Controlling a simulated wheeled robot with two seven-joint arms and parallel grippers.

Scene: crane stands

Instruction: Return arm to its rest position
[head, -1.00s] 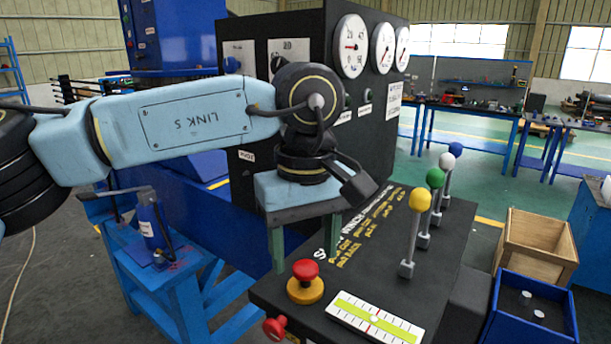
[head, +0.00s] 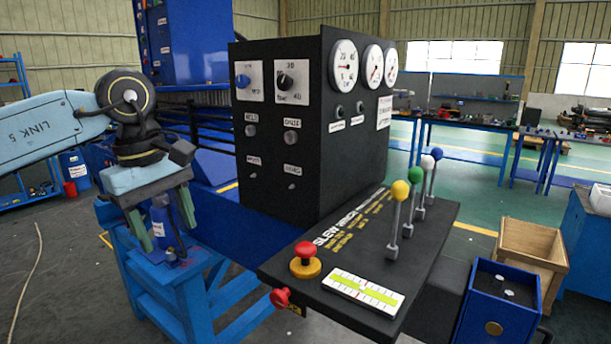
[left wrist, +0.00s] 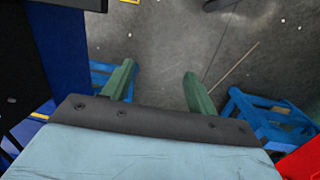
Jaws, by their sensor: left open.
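My left arm comes in from the left in the head view. Its left gripper (head: 165,232) points down, with two green fingers spread apart and nothing between them. It hangs in front of a blue stand, to the left of the black control console (head: 275,215). In the left wrist view the two green fingers of the left gripper (left wrist: 158,85) are also apart, with grey floor between them. My right gripper shows in neither view.
The console carries levers with yellow (head: 400,190), green, white and blue knobs and a red emergency button (head: 305,250). A blue stand (head: 190,300) is close below my gripper. A wooden crate (head: 533,250) and a blue bin (head: 497,310) are at right.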

